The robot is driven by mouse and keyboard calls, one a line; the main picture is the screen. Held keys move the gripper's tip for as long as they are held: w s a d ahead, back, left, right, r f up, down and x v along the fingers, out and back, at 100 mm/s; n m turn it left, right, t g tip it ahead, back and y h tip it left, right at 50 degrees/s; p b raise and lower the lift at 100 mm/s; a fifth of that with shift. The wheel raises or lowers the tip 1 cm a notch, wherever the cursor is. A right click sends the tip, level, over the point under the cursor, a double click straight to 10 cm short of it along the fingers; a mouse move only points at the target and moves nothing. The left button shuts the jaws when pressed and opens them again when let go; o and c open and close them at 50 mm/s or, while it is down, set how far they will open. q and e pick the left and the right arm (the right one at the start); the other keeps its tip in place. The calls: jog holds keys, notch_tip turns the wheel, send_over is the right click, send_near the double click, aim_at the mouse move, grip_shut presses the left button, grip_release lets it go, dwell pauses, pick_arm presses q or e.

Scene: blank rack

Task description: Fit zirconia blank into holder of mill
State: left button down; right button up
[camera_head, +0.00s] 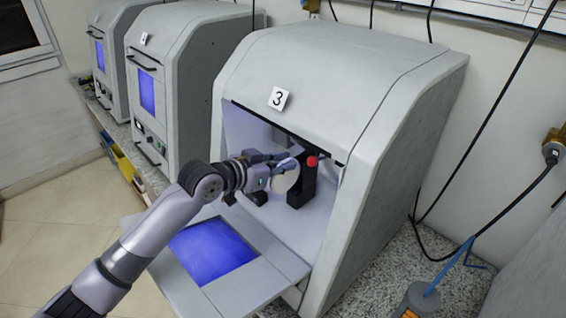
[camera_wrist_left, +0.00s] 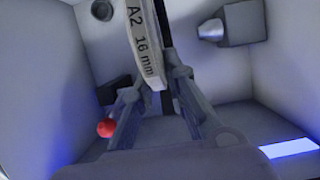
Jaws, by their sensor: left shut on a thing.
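The zirconia blank (camera_head: 285,179) is a pale disc held upright inside the open mill marked 3 (camera_head: 330,75). My left gripper (camera_head: 270,170) is shut on its edge. In the left wrist view the blank (camera_wrist_left: 145,45) shows edge-on with the label "A2 16 mm" between the fingers of my left gripper (camera_wrist_left: 160,82). The dark holder (camera_head: 302,188) with a red knob (camera_head: 312,161) is right beside the blank. The red knob also shows in the left wrist view (camera_wrist_left: 105,128). I cannot tell whether the blank is seated in the holder. My right gripper is out of view.
The mill's door (camera_head: 213,250) is folded down in front, under my left arm. Its chamber walls and roof edge are close around my gripper. A grey spindle-like part (camera_wrist_left: 235,24) sticks out at upper right in the wrist view. Other mills (camera_head: 165,75) stand at left, closed.

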aim_at(291, 160)
pick_arm(q)
jog(key=shift+b+x, duration=0.5)
jog(key=shift+x, duration=1.05)
jog(key=c, duration=1.5)
grip_release()
jog(key=shift+r, duration=0.1)
jog(key=shift+c, duration=0.2)
jog(key=v, duration=1.2)
